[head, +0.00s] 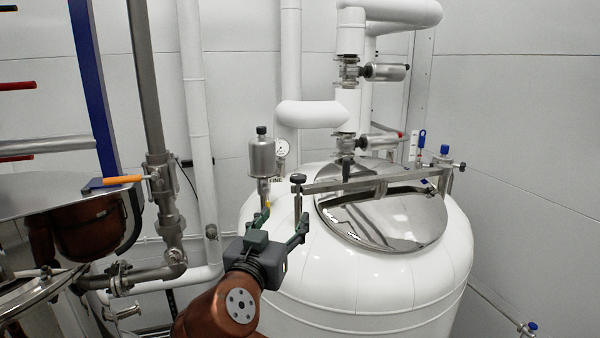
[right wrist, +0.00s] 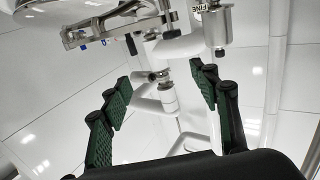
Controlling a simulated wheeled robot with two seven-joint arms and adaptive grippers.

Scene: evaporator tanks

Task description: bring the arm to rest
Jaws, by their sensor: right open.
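My right gripper (head: 284,218) stands in front of the white tank (head: 370,290), below and left of the lid's metal bar. Its two green-padded fingers are spread apart with nothing between them. In the right wrist view, the open fingers (right wrist: 160,80) frame pipework and a small fitting behind the gap. My copper-coloured right arm (head: 215,308) comes up from the bottom of the head view. My left gripper is not in view.
The tank's shiny round lid (head: 400,225) has a metal bar (head: 370,184) across it with a dark knob (head: 298,178). A steel cylinder fitting (head: 262,157) and a gauge (head: 282,148) stand behind the gripper.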

